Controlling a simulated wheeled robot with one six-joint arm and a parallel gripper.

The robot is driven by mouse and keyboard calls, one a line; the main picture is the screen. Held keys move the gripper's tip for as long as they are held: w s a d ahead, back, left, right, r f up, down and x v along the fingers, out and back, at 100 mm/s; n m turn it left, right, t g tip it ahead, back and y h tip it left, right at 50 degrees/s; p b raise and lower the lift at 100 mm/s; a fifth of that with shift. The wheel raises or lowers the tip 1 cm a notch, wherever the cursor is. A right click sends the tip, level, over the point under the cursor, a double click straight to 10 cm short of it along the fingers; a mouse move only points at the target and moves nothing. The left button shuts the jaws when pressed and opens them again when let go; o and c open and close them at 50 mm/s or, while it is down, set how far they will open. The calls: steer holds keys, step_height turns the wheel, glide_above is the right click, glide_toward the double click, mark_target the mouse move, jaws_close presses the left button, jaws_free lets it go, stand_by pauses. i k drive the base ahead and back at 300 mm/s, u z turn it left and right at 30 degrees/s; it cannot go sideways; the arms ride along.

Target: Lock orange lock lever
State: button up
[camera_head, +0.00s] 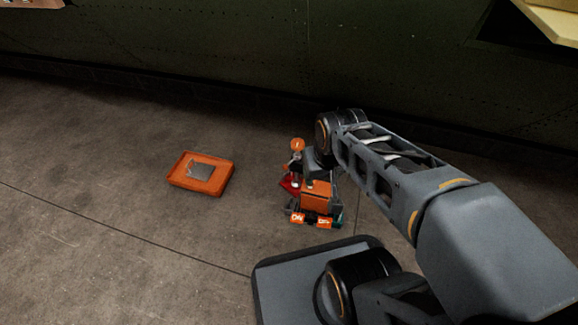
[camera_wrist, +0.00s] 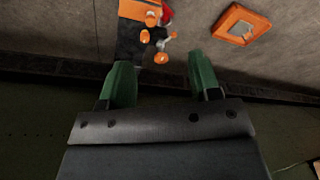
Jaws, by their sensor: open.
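An orange and dark device (camera_head: 318,193) with ON and OFF labels stands on the floor in the head view, partly hidden by my arm. A round orange piece (camera_head: 297,145) sticks up at its back left; I cannot tell whether it is the lock lever. In the wrist view the device (camera_wrist: 130,35) is at the top, with small orange knobs (camera_wrist: 161,58) and a grey and red fitting on its right side. My gripper (camera_wrist: 162,72) is open and empty, its green fingers apart. The lower knob shows between and beyond the fingertips; no contact is visible.
An orange case (camera_head: 188,182) with a grey panel lies on the floor to the left. The dark riveted fuselage wall (camera_head: 200,55) rises behind. A yellowish panel (camera_head: 552,22) is at the upper right. The floor around the case is clear.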

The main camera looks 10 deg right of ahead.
mark_target(285, 167)
steer(key=k, duration=0.5)
steer(key=u, duration=1.9)
steer(key=i, duration=1.2)
steer(key=z, duration=2.05)
